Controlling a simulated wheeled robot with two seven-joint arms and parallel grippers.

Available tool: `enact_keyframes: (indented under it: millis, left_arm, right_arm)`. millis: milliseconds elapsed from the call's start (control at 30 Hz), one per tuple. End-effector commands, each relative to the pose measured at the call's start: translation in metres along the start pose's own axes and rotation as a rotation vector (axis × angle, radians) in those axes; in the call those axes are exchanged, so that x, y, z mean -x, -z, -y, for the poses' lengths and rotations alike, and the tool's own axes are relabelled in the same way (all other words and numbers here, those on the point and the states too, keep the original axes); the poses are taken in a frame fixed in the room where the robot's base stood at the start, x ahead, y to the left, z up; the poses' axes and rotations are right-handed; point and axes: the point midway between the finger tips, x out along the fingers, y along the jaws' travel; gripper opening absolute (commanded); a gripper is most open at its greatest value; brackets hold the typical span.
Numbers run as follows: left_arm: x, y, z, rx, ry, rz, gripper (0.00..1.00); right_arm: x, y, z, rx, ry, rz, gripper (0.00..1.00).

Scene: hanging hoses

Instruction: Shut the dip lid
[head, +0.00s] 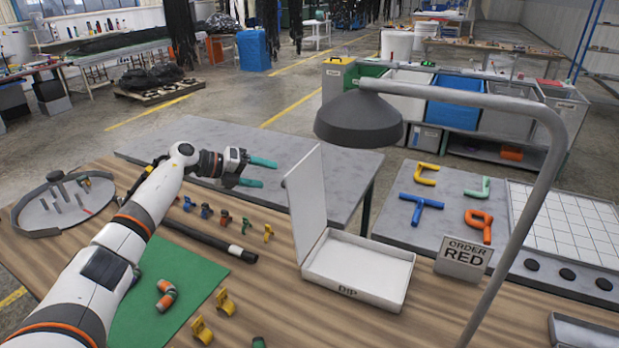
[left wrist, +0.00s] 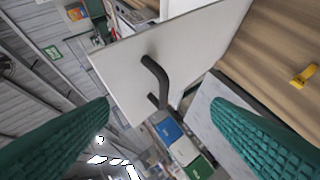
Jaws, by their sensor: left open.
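The white DIP box (head: 358,268) stands on the wooden table with its tray open and empty. Its lid (head: 307,205) stands up from the left side, tilted slightly left. In the left wrist view the lid's outer face (left wrist: 195,50) carries a dark bar handle (left wrist: 153,75). My left gripper (head: 268,174) is open, its green fingers pointing at the lid from the left and apart from it. In the left wrist view the fingers (left wrist: 160,92) are spread to either side of the handle, with nothing between them. My right gripper does not show.
An ORDER RED sign (head: 462,259) stands right of the box. A grey lamp (head: 358,120) on a curved pole arches over the right side. Small coloured clips, a dark hose (head: 207,240) and a green mat (head: 180,275) lie left of the box.

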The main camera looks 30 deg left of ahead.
Motion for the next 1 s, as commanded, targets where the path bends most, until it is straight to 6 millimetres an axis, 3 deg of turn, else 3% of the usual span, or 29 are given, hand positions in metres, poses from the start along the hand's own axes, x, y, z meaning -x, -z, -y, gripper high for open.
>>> enact_keyframes:
  millis: [67,367,733,1000]
  left_arm:
    - [-0.002,0.0,0.001,0.001,0.001,-0.001,0.73]
    - [-0.025,-0.001,0.0,0.001,-0.003,0.0,0.73]
    - [-0.055,-0.001,0.001,0.001,-0.002,-0.002,0.73]
    - [-0.077,-0.001,0.001,0.001,-0.002,-0.001,0.73]
  right_arm:
    - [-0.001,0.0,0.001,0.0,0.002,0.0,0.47]
    - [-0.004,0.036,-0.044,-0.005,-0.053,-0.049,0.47]
    - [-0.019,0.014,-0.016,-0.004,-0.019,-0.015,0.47]
    - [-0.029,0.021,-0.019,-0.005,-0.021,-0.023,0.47]
